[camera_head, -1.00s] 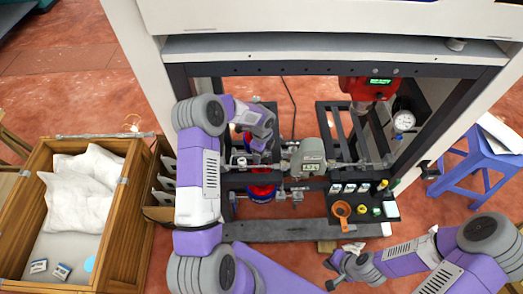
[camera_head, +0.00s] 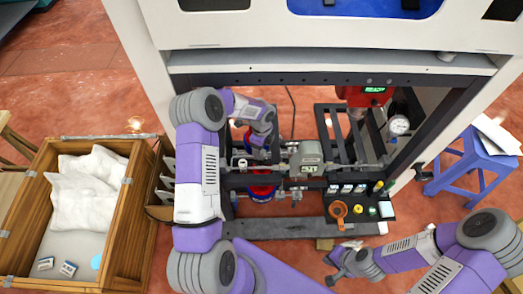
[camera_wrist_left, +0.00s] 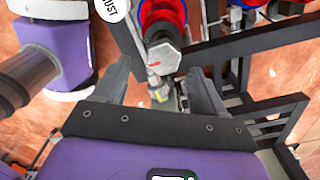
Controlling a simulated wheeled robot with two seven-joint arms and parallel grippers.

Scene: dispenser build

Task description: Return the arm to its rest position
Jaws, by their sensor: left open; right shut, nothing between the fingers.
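My left arm reaches up over the dispenser frame in the head view, and its gripper (camera_head: 262,143) is above the pipe line at the left of the frame. In the left wrist view the two fingers of my left gripper (camera_wrist_left: 162,88) stand apart, with nothing held. Beyond them are a grey hexagonal fitting (camera_wrist_left: 162,57) and a red and blue part (camera_wrist_left: 160,14). I cannot tell how far below the fingers these lie. My right gripper (camera_head: 337,272) is shut and empty at the lower right, in front of the frame.
A grey meter (camera_head: 306,158) sits on the pipe line. A small black tray (camera_head: 362,222) holds an orange cup (camera_head: 338,210) and small parts. A wooden crate (camera_head: 121,215) with white bags stands left. A blue stool (camera_head: 478,165) stands right. A red unit (camera_head: 368,96) hangs above.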

